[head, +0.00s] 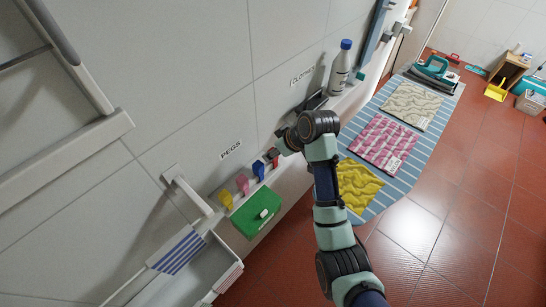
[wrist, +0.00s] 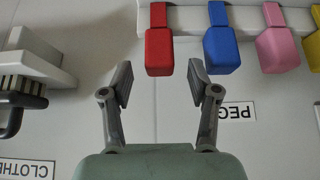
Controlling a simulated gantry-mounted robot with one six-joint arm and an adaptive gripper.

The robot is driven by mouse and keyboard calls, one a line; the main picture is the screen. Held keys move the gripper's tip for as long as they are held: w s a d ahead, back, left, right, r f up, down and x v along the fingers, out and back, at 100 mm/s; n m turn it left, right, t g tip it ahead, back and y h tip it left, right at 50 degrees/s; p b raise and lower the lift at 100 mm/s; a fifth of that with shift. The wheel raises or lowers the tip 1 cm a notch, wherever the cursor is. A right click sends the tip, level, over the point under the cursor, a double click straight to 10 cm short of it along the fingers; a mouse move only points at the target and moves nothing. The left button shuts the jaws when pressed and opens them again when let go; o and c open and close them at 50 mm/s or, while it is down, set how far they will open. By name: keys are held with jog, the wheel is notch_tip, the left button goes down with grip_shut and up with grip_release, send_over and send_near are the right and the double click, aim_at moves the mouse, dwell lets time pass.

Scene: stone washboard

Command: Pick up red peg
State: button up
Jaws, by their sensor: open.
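The red peg (wrist: 159,52) hangs from a pale rail at the top of the wrist view. It is small and partly hidden by my gripper in the head view (head: 276,162). My gripper (wrist: 159,82) is open, with one finger on each side of the red peg's lower end in the wrist picture. No finger visibly touches the peg, and nothing is held. How far the peg is from the fingertips in depth I cannot tell.
A blue peg (wrist: 222,50) hangs close beside the red one, then a pink peg (wrist: 278,48) and a yellow peg (wrist: 313,50). A green box (head: 257,213) sits below the pegs. A dark bracketed fixture (wrist: 22,92) is on the other side.

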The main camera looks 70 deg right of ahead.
jog(key=shift+x, duration=1.05)
jog(key=c, duration=0.9)
jog(key=shift+o, duration=0.2)
notch_tip(320, 180, up, 20)
jog(key=p, duration=0.3)
